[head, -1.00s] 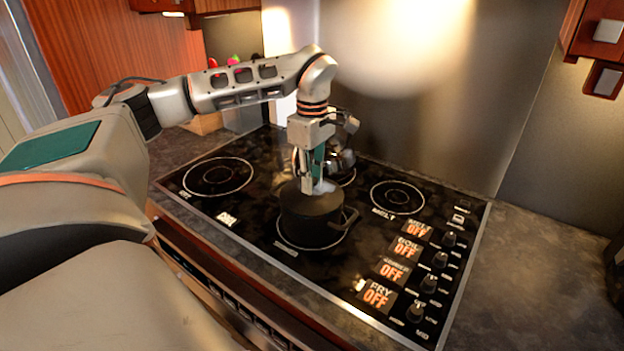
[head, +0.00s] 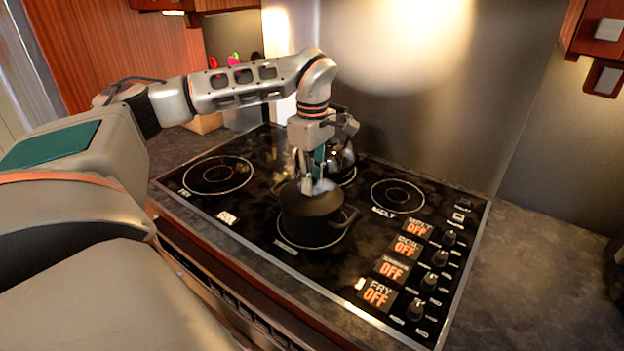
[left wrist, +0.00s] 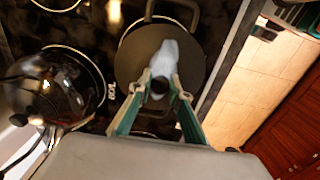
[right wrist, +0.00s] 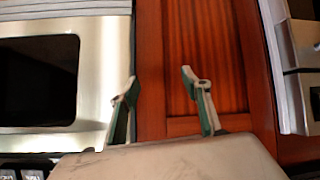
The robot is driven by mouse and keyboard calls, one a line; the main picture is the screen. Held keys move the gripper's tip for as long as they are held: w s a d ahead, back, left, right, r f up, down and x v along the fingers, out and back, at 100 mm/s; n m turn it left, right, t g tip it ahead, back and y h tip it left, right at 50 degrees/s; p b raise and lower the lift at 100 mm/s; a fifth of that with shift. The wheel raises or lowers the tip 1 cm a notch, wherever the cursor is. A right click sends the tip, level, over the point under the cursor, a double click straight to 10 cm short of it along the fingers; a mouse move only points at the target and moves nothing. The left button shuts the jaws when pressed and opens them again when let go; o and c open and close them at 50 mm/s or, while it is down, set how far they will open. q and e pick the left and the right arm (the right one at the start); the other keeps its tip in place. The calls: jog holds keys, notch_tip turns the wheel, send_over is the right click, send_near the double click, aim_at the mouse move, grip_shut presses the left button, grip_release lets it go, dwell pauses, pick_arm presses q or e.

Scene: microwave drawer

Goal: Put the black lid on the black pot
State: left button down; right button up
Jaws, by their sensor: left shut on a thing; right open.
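The black pot (head: 311,226) stands on the front burner of the black cooktop; its side handle points right in the head view. The black lid (left wrist: 132,60) shows as a dark disc over the pot in the left wrist view, and appears to lie level on its top. My left gripper (head: 318,187) points down over the lid and is shut on its knob (left wrist: 158,86). A pale shape by the fingertips is unclear. Whether the rim is fully seated is too small to tell. My right gripper (right wrist: 164,92) is open and empty, and does not show in the head view.
A shiny kettle (left wrist: 48,90) stands on a burner behind the pot. The other burners (head: 397,196) look clear. Knobs (head: 429,284) line the cooktop's right side. A steel wall (head: 400,100) rises behind. Wooden fronts and a steel appliance (right wrist: 104,50) face my right gripper.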

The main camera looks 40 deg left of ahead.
pick_arm(q)
jog(key=shift+f, duration=0.15)
dwell(0.5)
jog(key=c, duration=1.8)
grip_release()
jog(key=o, duration=0.5)
jog(key=shift+r, duration=3.5)
jog(key=shift+s, duration=0.1)
